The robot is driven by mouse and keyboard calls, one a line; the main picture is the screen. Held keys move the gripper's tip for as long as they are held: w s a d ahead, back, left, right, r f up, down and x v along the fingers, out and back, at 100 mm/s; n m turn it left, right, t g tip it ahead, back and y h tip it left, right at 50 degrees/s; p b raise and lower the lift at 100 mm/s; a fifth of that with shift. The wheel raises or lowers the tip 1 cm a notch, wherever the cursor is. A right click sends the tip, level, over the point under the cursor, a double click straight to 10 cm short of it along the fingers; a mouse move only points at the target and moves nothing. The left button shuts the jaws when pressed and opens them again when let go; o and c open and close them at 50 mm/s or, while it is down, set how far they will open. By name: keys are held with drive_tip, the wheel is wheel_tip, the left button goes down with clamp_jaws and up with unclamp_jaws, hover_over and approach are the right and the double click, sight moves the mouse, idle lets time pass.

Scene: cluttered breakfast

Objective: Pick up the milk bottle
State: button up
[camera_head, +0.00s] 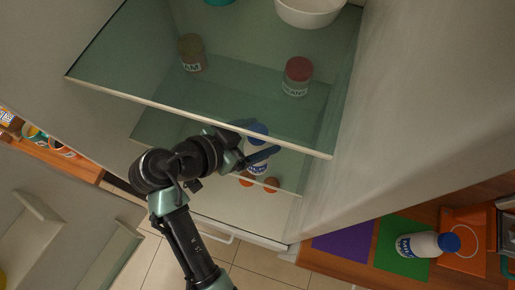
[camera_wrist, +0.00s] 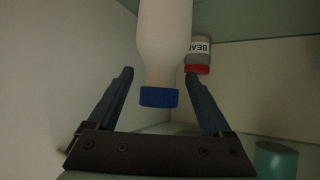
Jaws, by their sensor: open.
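A second white bottle with a blue cap (camera_head: 420,244) is on the green mat (camera_head: 398,262) outside the fridge.
Jars stand on the glass shelf: a red-lidded one (camera_head: 298,76) and a brown one (camera_head: 192,53). A white bowl (camera_head: 308,14) is higher up. Small orange-red items (camera_head: 271,184) lie near the bottle. The wrist view shows a bean jar (camera_wrist: 198,55) and a teal object (camera_wrist: 276,160).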

clamp_jaws()
drive_tip(key=shift+r, duration=0.1)
idle(1.2)
